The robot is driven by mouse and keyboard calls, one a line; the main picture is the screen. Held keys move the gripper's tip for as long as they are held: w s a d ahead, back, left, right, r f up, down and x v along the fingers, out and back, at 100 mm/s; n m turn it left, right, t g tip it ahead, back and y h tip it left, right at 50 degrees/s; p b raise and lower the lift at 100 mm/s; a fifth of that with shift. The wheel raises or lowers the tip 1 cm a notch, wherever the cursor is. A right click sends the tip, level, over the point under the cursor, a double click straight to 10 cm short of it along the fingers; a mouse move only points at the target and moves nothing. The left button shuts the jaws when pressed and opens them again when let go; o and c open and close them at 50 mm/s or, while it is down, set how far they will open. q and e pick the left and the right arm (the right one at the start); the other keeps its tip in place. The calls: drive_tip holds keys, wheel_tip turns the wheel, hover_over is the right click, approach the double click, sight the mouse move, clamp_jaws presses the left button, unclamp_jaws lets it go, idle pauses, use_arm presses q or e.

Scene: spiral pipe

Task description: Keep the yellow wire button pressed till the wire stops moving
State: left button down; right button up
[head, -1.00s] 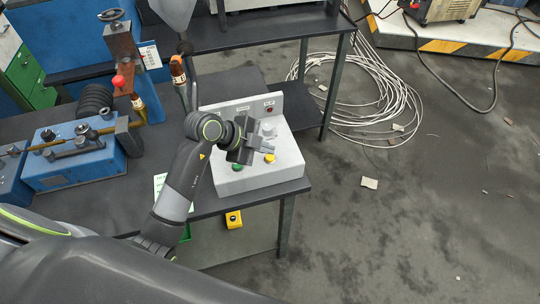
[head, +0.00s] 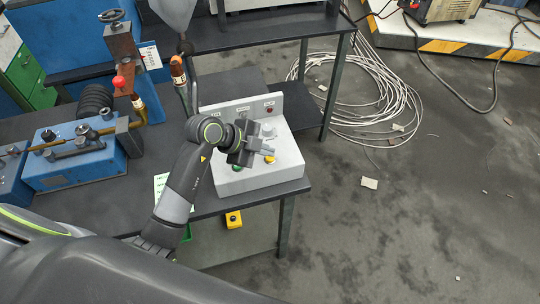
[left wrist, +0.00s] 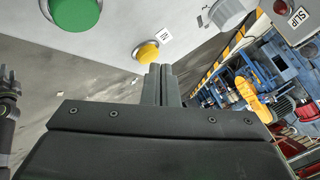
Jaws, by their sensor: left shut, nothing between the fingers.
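The yellow button (head: 270,160) is on the sloped top of a light grey control box (head: 285,176), right of a green button (head: 236,169). It also shows in the left wrist view (left wrist: 146,53), with the green button (left wrist: 76,12) to its left. My left gripper (head: 270,151) is shut and empty, over the box top with its fingertips close to the yellow button. In the left wrist view its closed fingertips (left wrist: 160,70) are just right of and below the button; I cannot tell whether they touch it.
A grey knob (head: 268,130) and a red light (head: 270,109) are on the box behind the buttons. A blue machine (head: 72,160) stands on the table at left. White wire (head: 385,125) lies coiled on the floor at right. A yellow box (head: 233,220) is below the table.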

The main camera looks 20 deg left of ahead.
sight(266, 158)
use_arm(q)
drive_tip(key=shift+f, duration=0.4)
idle(1.9)
idle(2.5)
drive_tip(key=shift+r+p, duration=0.85)
drive_tip(key=shift+p, duration=0.25)
wheel_tip(266, 158, up, 5)
drive_tip(key=p, duration=0.6)
